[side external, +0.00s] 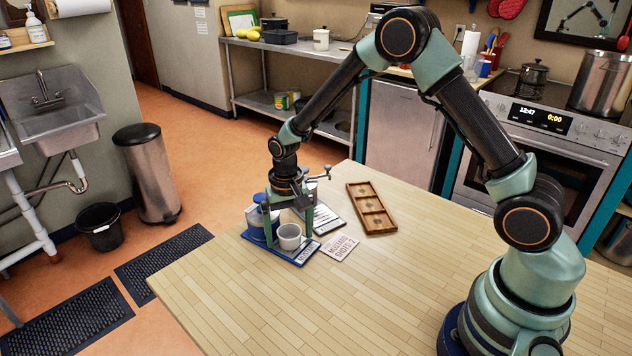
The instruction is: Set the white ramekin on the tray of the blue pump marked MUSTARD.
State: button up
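The white ramekin (289,238) sits upright on the blue tray (291,259) of the blue pump (256,222). Lettering on the tray's front edge is too small to read surely. My gripper (289,231) points down over the tray, one finger on each side of the ramekin. The fingers are spread wider than the ramekin, and small gaps seem to show beside it. The gripper and wrist hide part of the pump and its spout.
Behind my gripper on the right stands another pump with a pale tray (328,218), partly hidden. A card reading MUSTARD SHOTS: 2 (340,247) lies beside the blue tray. A wooden compartment tray (371,208) lies farther right. The wooden table's (250,305) front is clear.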

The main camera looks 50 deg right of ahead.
notch_tip(320, 180, up, 12)
jog(key=r, duration=0.1)
jog(key=s+d+r+n+t, duration=0.1)
jog(key=s+r+n+t, duration=0.1)
jog(key=s+r, duration=0.3)
jog(key=s+d+r+n+t, duration=0.2)
jog(key=s+r, duration=0.3)
jog(key=s, duration=0.6)
jog(key=shift+r+n+t, duration=0.3)
jog(key=shift+n+t, duration=0.4)
jog(key=shift+t, duration=0.1)
